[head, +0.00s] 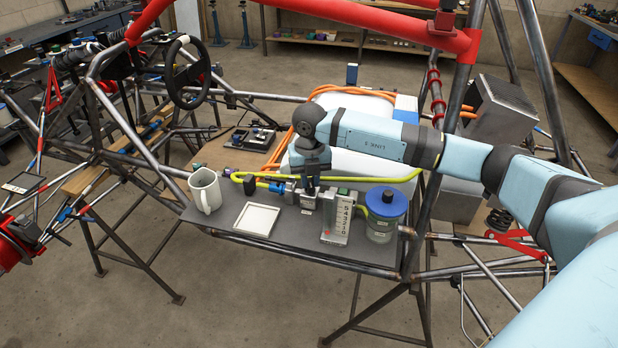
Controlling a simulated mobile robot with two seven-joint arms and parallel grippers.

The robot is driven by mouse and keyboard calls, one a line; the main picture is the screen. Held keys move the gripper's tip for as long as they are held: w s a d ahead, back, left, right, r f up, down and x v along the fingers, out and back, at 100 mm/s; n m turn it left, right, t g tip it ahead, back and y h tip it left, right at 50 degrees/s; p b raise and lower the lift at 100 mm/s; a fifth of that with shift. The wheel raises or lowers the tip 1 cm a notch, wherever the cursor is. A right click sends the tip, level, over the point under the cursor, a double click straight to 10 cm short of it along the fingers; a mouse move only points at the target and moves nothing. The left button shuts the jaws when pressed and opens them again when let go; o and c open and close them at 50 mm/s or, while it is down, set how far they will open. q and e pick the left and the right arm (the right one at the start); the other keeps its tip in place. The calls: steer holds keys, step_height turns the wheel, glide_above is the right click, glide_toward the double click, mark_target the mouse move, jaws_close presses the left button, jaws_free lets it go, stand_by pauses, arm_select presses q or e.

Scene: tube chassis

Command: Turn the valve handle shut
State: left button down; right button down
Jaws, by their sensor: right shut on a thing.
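The valve (306,201) is a small grey metal body on the dark shelf, in line with a yellow-green hose (402,179) and blue fittings. My right gripper (311,184) points down onto it from above, its arm coming in from the right. Its dark fingers are shut on the valve handle, which is mostly hidden between them, so I cannot tell the handle's angle. My left gripper is not in view.
The dark shelf (295,240) also holds a white mug (209,197), a shallow white tray (257,220), a numbered flow gauge (338,219) and a blue-lidded jar (382,229). Chassis tubes (462,90) rise close to my right arm.

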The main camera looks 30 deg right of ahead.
mark_target(311, 180)
steer(key=m, duration=0.4)
steer(key=shift+d+r+m+p, duration=0.1)
steer(key=shift+d+m+p, duration=0.05)
steer(key=shift+m+p, duration=0.2)
steer(key=shift+m, duration=0.25)
steer(key=c, duration=1.1)
jaws_free()
steer(key=shift+s, duration=0.1)
step_height(311, 180, up, 14)
steer(key=shift+f+b, duration=0.1)
steer(key=shift+b, duration=0.4)
